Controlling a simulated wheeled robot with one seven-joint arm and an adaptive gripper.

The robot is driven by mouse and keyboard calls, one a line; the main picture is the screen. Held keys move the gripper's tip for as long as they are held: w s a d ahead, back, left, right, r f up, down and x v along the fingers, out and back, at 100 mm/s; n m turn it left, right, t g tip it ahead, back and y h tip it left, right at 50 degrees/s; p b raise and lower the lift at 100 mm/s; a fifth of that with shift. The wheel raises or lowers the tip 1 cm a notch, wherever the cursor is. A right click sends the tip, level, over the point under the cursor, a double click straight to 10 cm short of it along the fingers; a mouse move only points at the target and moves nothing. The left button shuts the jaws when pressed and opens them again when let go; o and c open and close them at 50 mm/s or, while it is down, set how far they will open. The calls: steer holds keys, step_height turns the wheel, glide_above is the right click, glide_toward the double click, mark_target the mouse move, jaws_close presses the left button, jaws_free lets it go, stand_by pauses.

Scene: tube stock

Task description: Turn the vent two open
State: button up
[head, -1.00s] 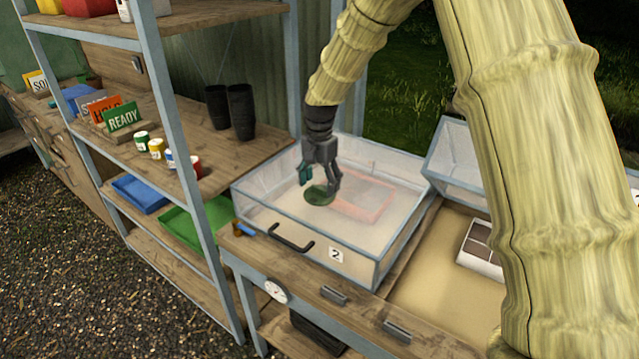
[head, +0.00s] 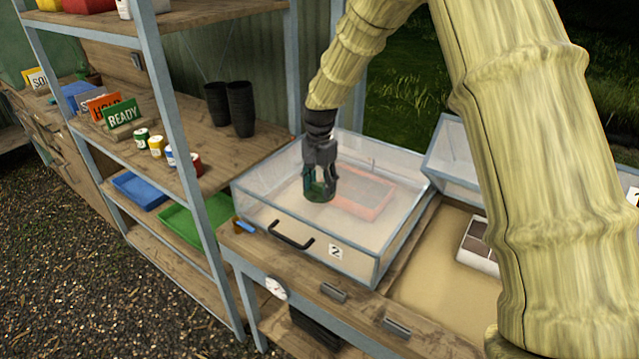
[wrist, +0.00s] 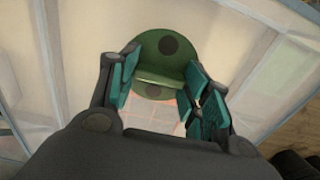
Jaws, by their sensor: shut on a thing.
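The vent is a round green disc (head: 319,199) on the clear lid of the box labelled 2 (head: 336,250). In the wrist view the disc (wrist: 155,45) has a raised bar across its middle and two dark round spots, one on each side of the bar. My gripper (head: 319,188) points down at the disc and is shut on its bar. In the wrist view the teal finger pads of my gripper (wrist: 161,78) stand at both ends of the bar. My fingers hide much of the disc in the head view.
A black handle (head: 291,236) is on the front of box 2. A reddish tray (head: 372,207) shows through the lid. An open box with a white divided tray (head: 480,262) stands to the right. A shelf post (head: 180,150) rises at left.

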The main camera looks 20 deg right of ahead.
steer(key=shift+n, duration=0.3)
steer(key=n+p, duration=0.1)
steer(key=n, duration=0.2)
steer(key=shift+r+n+p, duration=0.15)
steer(key=shift+n+p, duration=0.15)
steer(key=shift+p, duration=0.05)
steer(key=n+p, duration=0.1)
steer(key=n, duration=0.3)
steer(key=shift+n, duration=0.3)
steer(key=n+p, duration=0.1)
steer(key=n, duration=0.3)
steer(key=shift+n+p, duration=0.65)
steer(key=shift+n, duration=1.85)
steer(key=o, duration=1)
